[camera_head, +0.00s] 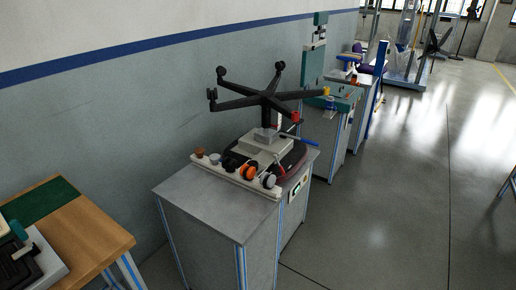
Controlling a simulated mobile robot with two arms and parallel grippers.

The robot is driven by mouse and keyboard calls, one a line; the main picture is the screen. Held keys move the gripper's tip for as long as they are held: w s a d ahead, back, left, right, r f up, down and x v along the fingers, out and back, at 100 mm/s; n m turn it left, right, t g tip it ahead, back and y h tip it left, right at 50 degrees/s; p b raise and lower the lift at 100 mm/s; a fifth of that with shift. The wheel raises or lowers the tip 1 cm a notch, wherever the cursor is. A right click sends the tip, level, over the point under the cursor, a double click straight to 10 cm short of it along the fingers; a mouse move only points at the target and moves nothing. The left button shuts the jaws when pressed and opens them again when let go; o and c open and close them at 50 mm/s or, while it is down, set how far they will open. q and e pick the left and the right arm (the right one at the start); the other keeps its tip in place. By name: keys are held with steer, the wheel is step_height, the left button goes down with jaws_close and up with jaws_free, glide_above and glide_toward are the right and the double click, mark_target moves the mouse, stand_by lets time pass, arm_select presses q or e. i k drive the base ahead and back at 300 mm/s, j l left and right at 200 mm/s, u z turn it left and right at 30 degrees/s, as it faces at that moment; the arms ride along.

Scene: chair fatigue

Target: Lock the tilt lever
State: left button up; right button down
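A black five-armed chair base (268,100) stands upside down, its arms spread in the air, on a grey workbench (205,200). Its column goes down to a pale block fixture (265,150) above a dark, red-edged part that looks like the chair seat (293,160). A thin lever with a blue end (306,141) sticks out to the right below the base. A small red part (295,117) sits just above it. I cannot tell for sure which part is the tilt lever or whether it is locked. Neither of my grippers is in view.
A pale rail (232,177) with several caster-like parts, one orange (248,171), lies along the bench's front. A wooden table (85,235) is at the lower left. A green machine (314,70) stands behind. The floor (400,190) to the right is clear.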

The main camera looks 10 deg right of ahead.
mark_target(279, 165)
steer(key=i+l+u, duration=0.15)
steer(key=l, duration=0.2)
steer(key=i+l+u, duration=0.1)
steer(key=i+l, duration=0.15)
steer(key=i+l+u, duration=0.15)
steer(key=l, duration=0.35)
steer(key=i, duration=0.05)
